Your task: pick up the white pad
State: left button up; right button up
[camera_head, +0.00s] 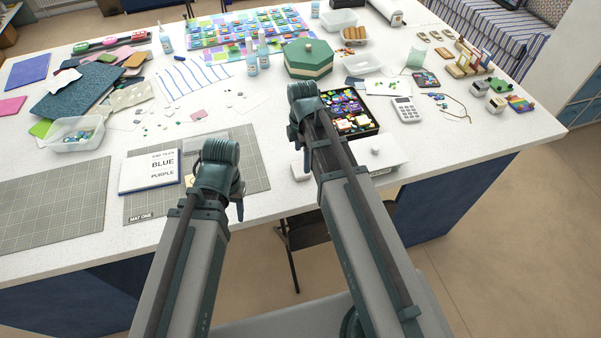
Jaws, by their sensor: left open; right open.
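A small white block-like pad (299,171) lies on the table just left of my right forearm, partly hidden by it. Another small white piece (376,152) sits on a pale sheet to the right of that forearm. I cannot tell for sure which is the white pad. My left gripper (214,198) is open and empty above the right part of the grey mat, left of the block. My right gripper (295,135) is open and empty, farther back over the table, beside the black tray of coloured pieces. The arms hide parts of the table beneath them.
The black tray (372,128), a calculator (406,110) and a green box (308,58) stand near my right arm. The table's front edge is close.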

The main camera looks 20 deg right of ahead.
aim_at(301, 168)
jog(key=shift+a+f+b, duration=0.15)
jog(key=shift+f+b, duration=1.15)
jog(key=shift+f, duration=0.05)
jog(key=shift+a+f+b, duration=0.1)
jog(key=shift+f+b, duration=1.2)
jog(key=shift+r, duration=0.1)
jog(key=shift+c, duration=0.3)
jog(key=c, duration=1.1)
jog(key=shift+r+p, duration=0.25)
jog(key=shift+p, duration=0.05)
